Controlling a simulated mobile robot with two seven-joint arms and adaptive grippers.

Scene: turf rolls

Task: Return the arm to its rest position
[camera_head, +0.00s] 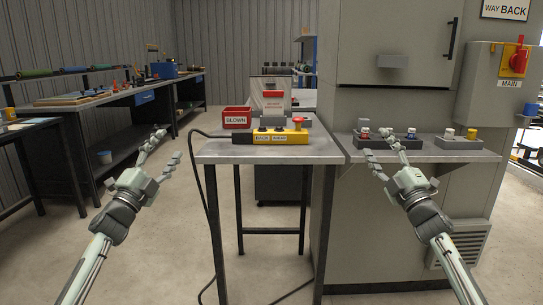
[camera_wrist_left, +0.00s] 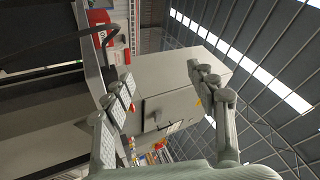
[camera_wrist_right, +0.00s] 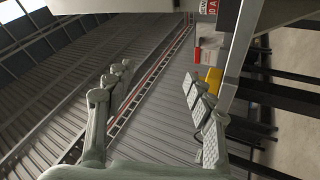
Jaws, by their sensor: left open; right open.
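My left gripper (camera_head: 160,155) is open and empty in the head view, in the air left of the small metal table (camera_head: 210,152). Its two spread fingers also show in the left wrist view (camera_wrist_left: 165,95), with nothing between them. My right gripper (camera_head: 378,150) is open and empty in the head view, in front of the grey shelf (camera_head: 465,154) on the big cabinet. Its fingertips overlap the shelf's switch boxes in the picture; I cannot tell whether they touch. The right wrist view (camera_wrist_right: 155,85) shows its fingers apart and empty.
A yellow and black button box (camera_head: 270,137) and a red bin marked BLOWN (camera_head: 236,117) stand on the small table. A black cable (camera_head: 208,190) hangs from its left side to the floor. A tall grey cabinet (camera_head: 395,100) stands right. Workbenches (camera_head: 120,100) line the left; floor between is clear.

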